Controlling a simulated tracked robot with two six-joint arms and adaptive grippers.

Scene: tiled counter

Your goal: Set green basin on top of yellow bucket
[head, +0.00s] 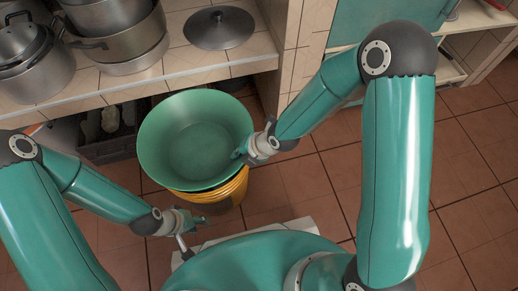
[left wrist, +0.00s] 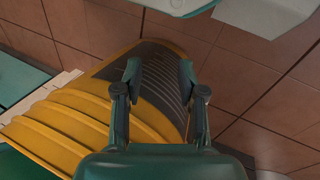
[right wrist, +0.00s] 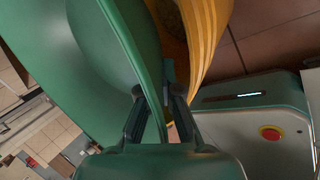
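The green basin (head: 193,140) is upright over the yellow bucket (head: 224,193) in the head view, covering its mouth. I cannot tell whether the basin bears on the bucket's rim. My right gripper (head: 241,153) is at the basin's right rim. In the right wrist view the basin wall (right wrist: 115,50) runs between the fingers (right wrist: 155,95), which look closed on it; the bucket's ribbed side (right wrist: 205,35) is beside them. My left gripper (head: 200,220) is open and empty by the bucket's near side. In the left wrist view its spread fingers (left wrist: 160,75) are over the yellow-and-dark bucket side (left wrist: 90,115).
A tiled counter (head: 180,68) holds metal pots (head: 115,30) and a lid (head: 219,28) behind the basin. A dark crate (head: 108,148) stands under it on the left. Open tiled floor (head: 300,190) lies to the bucket's right.

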